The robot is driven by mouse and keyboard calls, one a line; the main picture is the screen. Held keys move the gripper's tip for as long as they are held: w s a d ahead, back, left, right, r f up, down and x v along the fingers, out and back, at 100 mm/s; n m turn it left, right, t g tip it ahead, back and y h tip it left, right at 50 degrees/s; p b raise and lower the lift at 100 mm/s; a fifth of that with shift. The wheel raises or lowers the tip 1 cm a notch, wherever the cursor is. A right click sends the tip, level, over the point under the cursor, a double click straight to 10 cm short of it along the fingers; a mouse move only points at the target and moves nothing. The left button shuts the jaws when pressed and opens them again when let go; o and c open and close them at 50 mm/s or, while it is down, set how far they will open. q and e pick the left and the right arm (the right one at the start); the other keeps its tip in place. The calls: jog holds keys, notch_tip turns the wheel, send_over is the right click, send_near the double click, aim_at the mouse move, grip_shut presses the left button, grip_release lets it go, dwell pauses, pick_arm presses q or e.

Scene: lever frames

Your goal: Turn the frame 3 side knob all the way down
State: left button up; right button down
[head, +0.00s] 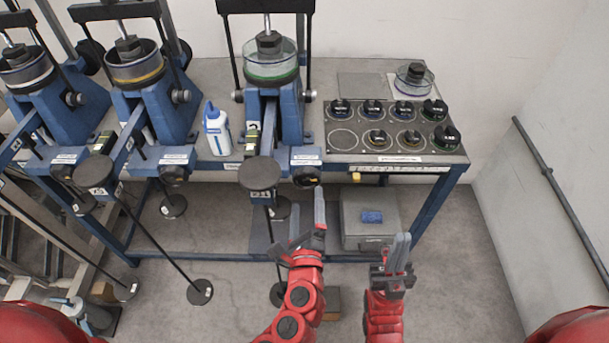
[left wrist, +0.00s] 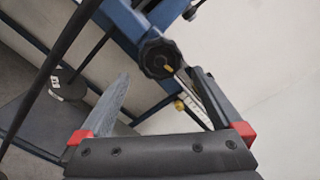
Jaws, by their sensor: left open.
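The rightmost blue lever frame (head: 270,112), third from the left among those in clear view, holds a clear cup with a green ring. Its dark side knob (head: 306,176) is at the front, under a white label. In the left wrist view a black lobed knob (left wrist: 159,57) with a yellow mark sits on the blue frame, ahead of the fingers. My left gripper (head: 302,226) is open and empty, below and in front of the knob, apart from it. It also shows in the left wrist view (left wrist: 160,115). My right gripper (head: 397,262) is further right, away from the frames; its opening is unclear.
A black lever with a round pad (head: 260,174) hangs left of the knob. A white bottle (head: 216,130) stands between frames. A panel of black weights (head: 392,127) lies on the table (head: 480,80) at right. A grey box (head: 369,220) sits below.

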aim_at(307, 182)
pick_arm(q)
jog(key=w+p, duration=0.1)
jog(key=w, duration=0.7)
jog(key=shift+r, duration=0.1)
jog(key=shift+c, duration=0.7)
jog(key=shift+f, duration=0.2)
grip_shut()
